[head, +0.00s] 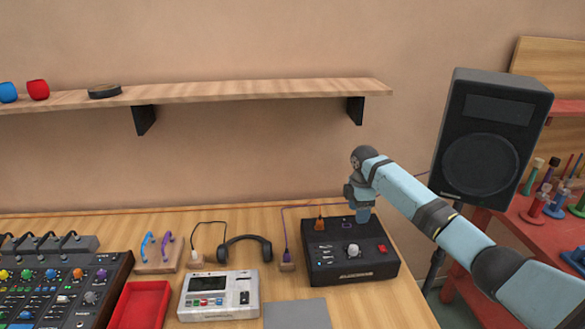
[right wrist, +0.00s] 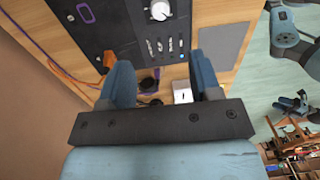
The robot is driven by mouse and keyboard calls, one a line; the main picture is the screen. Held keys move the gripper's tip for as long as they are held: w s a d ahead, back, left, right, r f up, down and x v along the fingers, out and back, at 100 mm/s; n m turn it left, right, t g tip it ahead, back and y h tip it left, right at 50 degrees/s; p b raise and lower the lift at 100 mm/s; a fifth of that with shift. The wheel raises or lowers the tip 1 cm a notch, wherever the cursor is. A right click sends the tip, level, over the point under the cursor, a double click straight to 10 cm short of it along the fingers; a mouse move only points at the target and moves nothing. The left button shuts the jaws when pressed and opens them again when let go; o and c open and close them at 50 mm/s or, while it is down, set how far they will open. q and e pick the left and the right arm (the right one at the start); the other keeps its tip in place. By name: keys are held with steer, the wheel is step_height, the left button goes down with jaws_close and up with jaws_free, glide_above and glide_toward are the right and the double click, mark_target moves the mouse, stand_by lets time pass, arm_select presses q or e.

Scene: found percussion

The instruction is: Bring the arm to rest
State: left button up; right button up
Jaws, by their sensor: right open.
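My right arm comes in from the right in the head view. My right gripper (head: 361,214) points down over the back part of a black box with a white knob (head: 330,268). In the right wrist view my right gripper (right wrist: 162,75) has its two blue fingers spread wide, with nothing between them. The black box also shows there (right wrist: 125,32), beyond the fingers. Whether the fingertips touch the box cannot be told. My left gripper does not show in the head view.
An orange plug (head: 320,224) and a purple plug (head: 286,260) with cables are near the gripper. A black speaker (head: 482,163) stands close behind my right arm. Headphones (head: 246,241), a white device (head: 219,306) and a red tray (head: 139,306) lie left. A wooden shelf (head: 250,92) hangs above.

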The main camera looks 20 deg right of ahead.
steer(key=shift+a+f, duration=0.1)
steer(key=s+a+f+m+t, duration=0.1)
steer(key=s+a+f+m, duration=0.1)
steer(key=s+a+f, duration=0.6)
steer(key=s+a+f+m, duration=0.1)
steer(key=s+a+f, duration=0.4)
steer(key=s+a, duration=0.5)
steer(key=s+a+m+t+y, duration=0.15)
steer(key=s+m, duration=0.25)
steer(key=s, duration=0.8)
steer(key=s+d+r+m+t+h, duration=0.1)
steer(key=s+r+m, duration=0.25)
steer(key=s, duration=0.45)
steer(key=s+d+r+m+t+h, duration=0.1)
steer(key=s+r+m, duration=0.25)
steer(key=s, duration=0.35)
steer(key=w+a+f+t+y+p, duration=0.1)
steer(key=w+a+f+t, duration=0.2)
steer(key=f, duration=0.2)
steer(key=w+a+f+n+t+y+p, duration=0.1)
steer(key=w+a+f+t+y, duration=0.1)
steer(key=f, duration=0.4)
steer(key=shift+w+a+f+n+t+p, duration=0.15)
steer(key=shift+w+a+n+t+p, duration=0.15)
steer(key=shift+w+a+t, duration=0.55)
steer(key=shift+s+d+y, duration=0.2)
steer(key=shift+d+y, duration=0.05)
steer(key=shift+d, duration=0.05)
